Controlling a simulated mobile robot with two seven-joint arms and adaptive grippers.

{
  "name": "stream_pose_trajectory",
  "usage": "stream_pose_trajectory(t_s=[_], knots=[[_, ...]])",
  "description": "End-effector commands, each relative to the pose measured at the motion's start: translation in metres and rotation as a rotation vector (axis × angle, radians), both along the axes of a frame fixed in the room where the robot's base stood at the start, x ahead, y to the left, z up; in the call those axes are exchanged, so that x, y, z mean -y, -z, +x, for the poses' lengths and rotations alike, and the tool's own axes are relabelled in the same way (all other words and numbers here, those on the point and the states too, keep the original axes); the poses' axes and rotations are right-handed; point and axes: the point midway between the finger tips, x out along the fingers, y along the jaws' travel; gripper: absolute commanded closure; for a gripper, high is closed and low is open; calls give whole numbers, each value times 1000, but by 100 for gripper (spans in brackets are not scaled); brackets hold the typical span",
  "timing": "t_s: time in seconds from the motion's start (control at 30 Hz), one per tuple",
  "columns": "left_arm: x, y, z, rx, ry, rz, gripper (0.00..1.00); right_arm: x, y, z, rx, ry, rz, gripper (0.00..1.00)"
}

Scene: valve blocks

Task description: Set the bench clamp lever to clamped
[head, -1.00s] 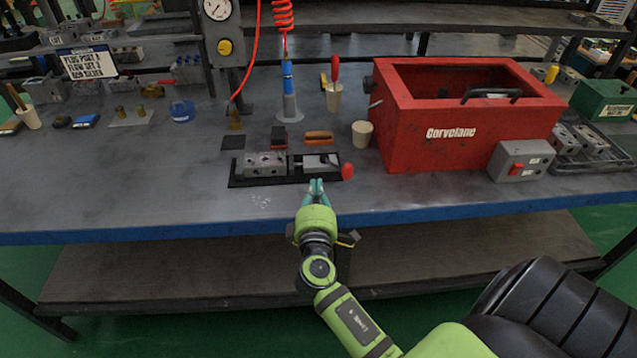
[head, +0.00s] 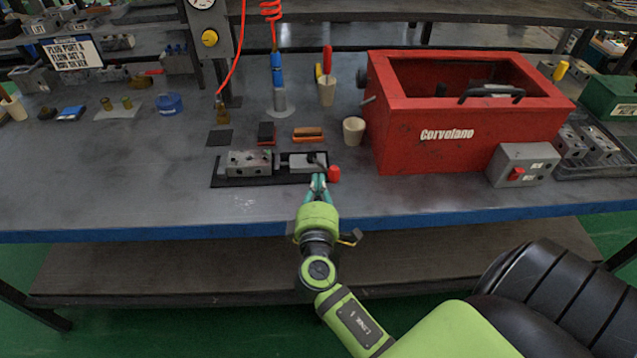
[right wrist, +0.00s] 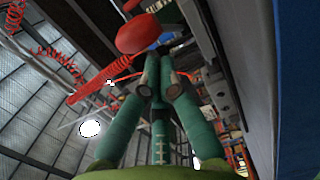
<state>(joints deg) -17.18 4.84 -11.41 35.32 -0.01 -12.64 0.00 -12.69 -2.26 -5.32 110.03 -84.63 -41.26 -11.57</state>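The bench clamp (head: 249,162) is a grey metal block and slide on a black base plate near the bench's front edge. Its lever ends in a red knob (head: 334,174) at the right end of the base, low and toward the front. My right gripper (head: 318,183) is at the clamp's front right, just left of the knob. In the right wrist view, the fingertips (right wrist: 160,63) are close together with nothing visible between them. The red knob (right wrist: 138,34) is just beyond them; contact is unclear. My left gripper is not in view.
A red toolbox (head: 400,145) and a grey switch box (head: 522,165) stand to the right. A beige cup (head: 353,130) and an orange-brown block (head: 308,134) are behind the clamp. The bench front (head: 130,205) left of the clamp is clear.

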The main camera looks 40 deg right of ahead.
Motion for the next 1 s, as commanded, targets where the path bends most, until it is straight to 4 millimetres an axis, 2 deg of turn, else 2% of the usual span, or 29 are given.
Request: stream_pose_trajectory(t_s=[0.67, 1.0], knots=[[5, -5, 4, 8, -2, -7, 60, 14, -1, -6, 0, -118, -1, 100], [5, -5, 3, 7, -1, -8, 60, 30, 0, -11, -3, -260, -7, 100]])
